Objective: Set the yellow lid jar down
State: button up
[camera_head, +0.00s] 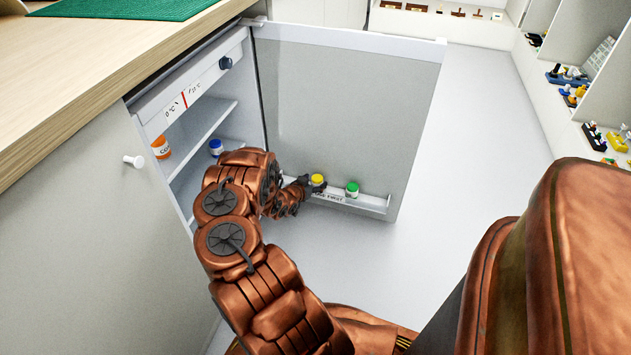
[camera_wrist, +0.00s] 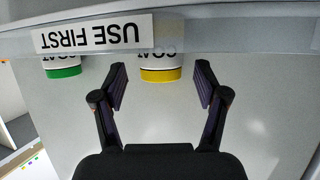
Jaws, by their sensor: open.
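The yellow lid jar (camera_head: 317,181) stands in the shelf on the inside of the open fridge door. It also shows in the wrist view (camera_wrist: 161,75), upside down, with its white body partly hidden by the shelf's front strip. My gripper (camera_head: 308,186) is at this jar. In the wrist view my gripper (camera_wrist: 161,68) is open, with one finger on each side of the yellow lid and a visible gap at both sides. The door shelf (camera_head: 374,204) carries a USE FIRST label (camera_wrist: 92,35).
A green lid jar (camera_head: 352,188) stands beside the yellow one in the same shelf. Inside the fridge are an orange-labelled jar (camera_head: 161,147) and a blue lid jar (camera_head: 216,147). The open door (camera_head: 350,110) stands out over clear floor (camera_head: 490,130). A wooden counter (camera_head: 80,65) is at left.

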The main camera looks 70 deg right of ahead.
jog(key=p+v, duration=0.3)
jog(key=v, duration=0.7)
jog(key=shift+a, duration=0.3)
jog(key=shift+w+r, duration=0.1)
jog(key=shift+r, duration=0.05)
